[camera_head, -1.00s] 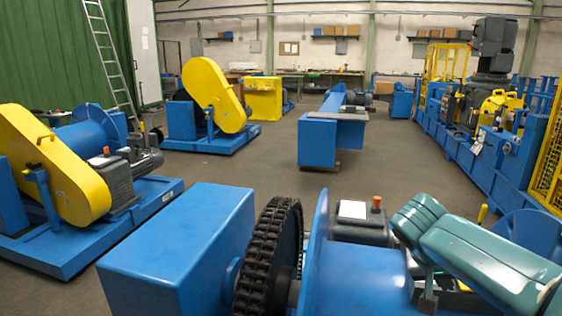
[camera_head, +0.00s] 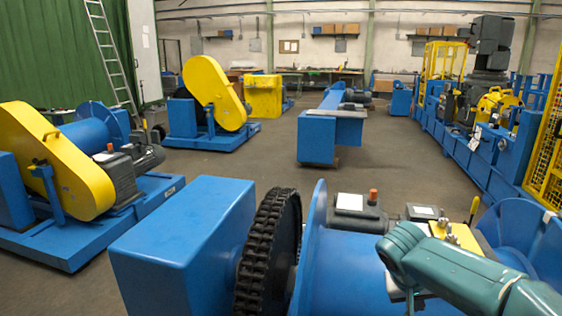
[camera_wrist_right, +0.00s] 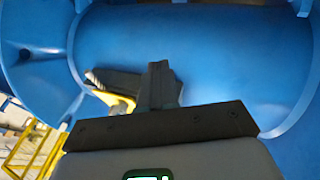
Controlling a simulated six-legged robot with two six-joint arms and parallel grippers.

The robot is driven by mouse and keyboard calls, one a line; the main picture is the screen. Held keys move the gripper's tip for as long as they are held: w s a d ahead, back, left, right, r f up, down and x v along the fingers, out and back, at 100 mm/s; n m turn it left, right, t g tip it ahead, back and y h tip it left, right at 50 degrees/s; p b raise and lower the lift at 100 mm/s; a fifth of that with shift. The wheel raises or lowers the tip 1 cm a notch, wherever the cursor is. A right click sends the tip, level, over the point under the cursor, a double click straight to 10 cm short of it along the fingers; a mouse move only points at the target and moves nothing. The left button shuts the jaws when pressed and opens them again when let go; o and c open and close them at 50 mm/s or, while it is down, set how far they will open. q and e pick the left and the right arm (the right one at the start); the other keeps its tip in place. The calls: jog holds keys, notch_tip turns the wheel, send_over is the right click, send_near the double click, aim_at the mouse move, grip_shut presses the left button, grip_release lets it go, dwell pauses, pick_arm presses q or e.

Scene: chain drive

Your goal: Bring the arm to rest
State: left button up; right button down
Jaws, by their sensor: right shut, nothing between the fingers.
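My right arm comes in from the lower right of the head view as a teal link (camera_head: 465,272), over the blue drum (camera_head: 345,265). Its gripper is mostly hidden below the link there. In the wrist view my right gripper (camera_wrist_right: 160,85) is shut and empty, with dark fingers in front of the blue curved drum surface (camera_wrist_right: 215,55). I cannot tell whether the fingers touch it. My left gripper is not in view.
A black chain wheel (camera_head: 265,255) stands between a blue housing (camera_head: 185,240) and the drum. A motor box (camera_head: 358,215) and a yellow part (camera_head: 455,238) lie just behind my arm. Other yellow-guarded machines (camera_head: 70,165) stand left. Open floor (camera_head: 260,170) lies beyond.

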jog(key=s+a+f+n+g+y, duration=0.1)
jog(key=s+a+f+y, duration=0.2)
jog(key=f, duration=0.5)
jog(key=s+a+f+n+g+y, duration=0.1)
jog(key=s+a+f, duration=0.2)
jog(key=a+f, duration=0.35)
jog(key=s+a+f+n+y, duration=0.1)
jog(key=s+a+f+y, duration=0.2)
jog(key=f, duration=0.7)
jog(key=s+a+f+m+y, duration=0.1)
jog(key=s+a+f, duration=0.1)
jog(key=s+f, duration=0.5)
jog(key=s+a+f+m+y, duration=0.15)
jog(key=s+f, duration=0.25)
jog(key=s, duration=0.7)
notch_tip(320, 180, up, 15)
jog(key=p, duration=1.4)
jog(key=shift+a+g+p, duration=0.2)
jog(key=shift+g+p, duration=0.1)
jog(key=shift+p, duration=0.05)
jog(key=shift+w+h, duration=0.15)
jog(key=shift+h, duration=0.1)
